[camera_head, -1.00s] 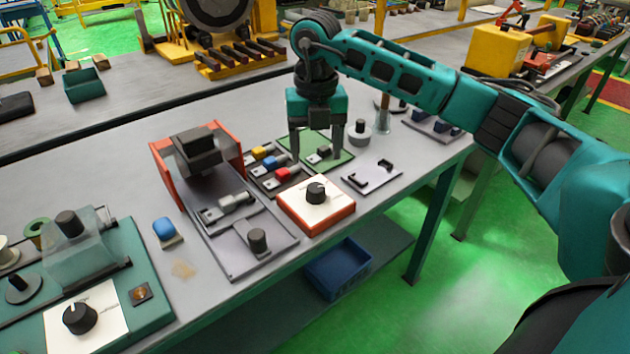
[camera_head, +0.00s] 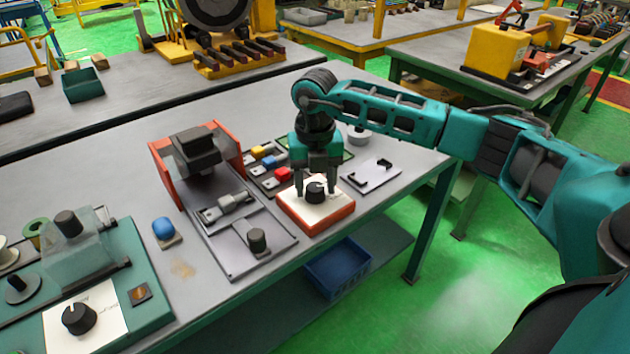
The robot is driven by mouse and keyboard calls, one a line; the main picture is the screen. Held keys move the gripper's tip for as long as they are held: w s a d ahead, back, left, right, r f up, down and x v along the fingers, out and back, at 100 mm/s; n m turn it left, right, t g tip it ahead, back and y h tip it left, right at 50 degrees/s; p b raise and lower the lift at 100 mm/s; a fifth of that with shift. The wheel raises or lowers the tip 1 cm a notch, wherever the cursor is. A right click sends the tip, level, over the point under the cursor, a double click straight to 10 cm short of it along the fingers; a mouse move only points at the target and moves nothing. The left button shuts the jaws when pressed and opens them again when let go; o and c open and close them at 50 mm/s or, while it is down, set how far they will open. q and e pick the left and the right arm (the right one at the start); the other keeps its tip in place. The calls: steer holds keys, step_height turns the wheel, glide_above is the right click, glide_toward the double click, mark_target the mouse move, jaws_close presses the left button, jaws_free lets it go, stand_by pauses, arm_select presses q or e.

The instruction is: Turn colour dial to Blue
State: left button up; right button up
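A black dial knob (camera_head: 315,193) with a pale mark sits on the white top of a red-orange box (camera_head: 318,221) near the table's front edge. Any colour labels on it are too small to read. My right gripper (camera_head: 316,190) points down over this box. Its fingers are apart, one on each side of the knob. I cannot tell whether they touch it. A second black dial (camera_head: 79,317) is on a white plate of the green machine (camera_head: 150,311) at lower left. My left gripper is not in view.
Blue, yellow and red blocks (camera_head: 283,174) lie in a dark tray just behind the box. A grey plate with a black bracket (camera_head: 371,176) lies to its right. A grey fixture plate (camera_head: 276,259) lies to its left. A blue bin (camera_head: 338,268) is on the shelf below.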

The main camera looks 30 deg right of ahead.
steer(key=c, duration=0.8)
steer(key=n+b, duration=0.1)
steer(key=n, duration=0.4)
steer(key=shift+n, duration=0.4)
steer(key=n+b, duration=0.1)
steer(key=n, duration=0.4)
steer(key=shift+a+n, duration=0.1)
steer(key=shift+n, duration=0.3)
steer(key=o, duration=1.1)
